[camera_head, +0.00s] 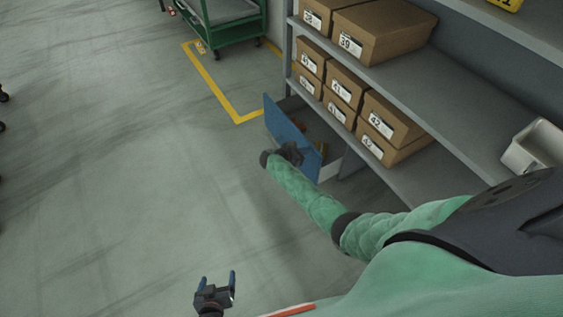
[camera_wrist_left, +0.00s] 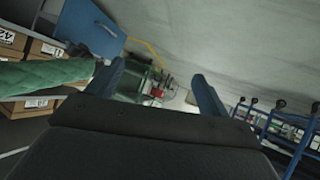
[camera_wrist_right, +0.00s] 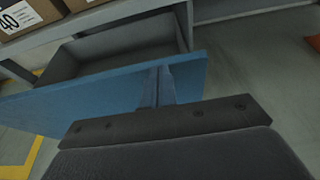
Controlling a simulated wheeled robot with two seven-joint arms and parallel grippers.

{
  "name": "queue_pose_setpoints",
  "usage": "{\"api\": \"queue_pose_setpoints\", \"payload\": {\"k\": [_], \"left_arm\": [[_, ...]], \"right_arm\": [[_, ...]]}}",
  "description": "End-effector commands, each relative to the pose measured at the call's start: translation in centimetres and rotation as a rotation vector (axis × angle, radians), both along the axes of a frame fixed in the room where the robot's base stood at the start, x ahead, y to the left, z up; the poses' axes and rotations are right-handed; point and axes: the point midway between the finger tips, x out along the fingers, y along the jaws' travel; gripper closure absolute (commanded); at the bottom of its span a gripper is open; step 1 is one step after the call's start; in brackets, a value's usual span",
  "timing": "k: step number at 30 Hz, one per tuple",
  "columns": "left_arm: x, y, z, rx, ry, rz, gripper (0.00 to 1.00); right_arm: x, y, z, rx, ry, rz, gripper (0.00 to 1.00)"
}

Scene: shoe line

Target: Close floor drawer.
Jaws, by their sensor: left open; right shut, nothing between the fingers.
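The floor drawer has a blue front (camera_head: 289,132) and stands pulled out below the shelf unit. In the right wrist view the blue front (camera_wrist_right: 90,92) spans the picture, with the grey drawer box (camera_wrist_right: 125,45) open behind it. My right gripper (camera_wrist_right: 160,85) is shut and empty, its fingertips at the blue front; I cannot tell whether they touch it. In the head view my right arm covers part of the drawer front. My left gripper (camera_head: 217,280) is open and empty over the bare floor, well away from the drawer. The blue front also shows in the left wrist view (camera_wrist_left: 90,25).
Grey shelves (camera_head: 440,165) hold several brown shoe boxes (camera_head: 383,32) above the drawer. A metal bin (camera_head: 535,148) sits at the right. A green cart (camera_head: 232,28) stands at the back, near a yellow floor line (camera_head: 215,86).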

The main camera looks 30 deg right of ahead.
Motion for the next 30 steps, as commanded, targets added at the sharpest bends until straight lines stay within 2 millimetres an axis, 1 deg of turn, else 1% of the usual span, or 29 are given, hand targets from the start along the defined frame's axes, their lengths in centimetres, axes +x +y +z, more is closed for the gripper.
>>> {"api": "queue_pose_setpoints", "payload": {"k": [1, 3, 6, 9, 14, 22, 27, 30], "left_arm": [[-0.9, 0.1, -1.0, 0.007, 0.038, -0.004, 0.2], [-2.0, 0.3, -2.4, 0.017, 0.09, -0.008, 0.2], [-3.6, 0.5, -4.2, 0.031, 0.158, -0.015, 0.2], [-5.1, 0.7, -5.8, 0.042, 0.218, -0.021, 0.2], [-6.9, 0.9, -7.6, 0.055, 0.29, -0.028, 0.2], [-6.9, 0.9, -7.5, 0.055, 0.289, -0.028, 0.2], [-6.8, 0.9, -7.6, 0.055, 0.287, -0.028, 0.2], [-6.6, 0.9, -7.3, 0.052, 0.276, -0.028, 0.2]], "right_arm": [[0.1, -0.8, 0.2, -0.002, 0.0, -0.001, 1.0], [0.1, -1.7, 0.2, -0.002, 0.001, -0.001, 1.0], [0.2, -2.9, 0.1, -0.002, 0.001, -0.001, 1.0], [0.3, -4.4, 0.1, -0.002, 0.002, -0.001, 1.0], [0.5, -6.9, 0.1, -0.003, 0.001, -0.001, 1.0], [0.9, -11.9, 0.0, -0.003, 0.001, -0.002, 1.0], [1.0, -13.7, 0.0, -0.001, 0.001, -0.001, 1.0], [1.1, -14.4, 0.0, -0.001, 0.001, -0.001, 1.0]]}}
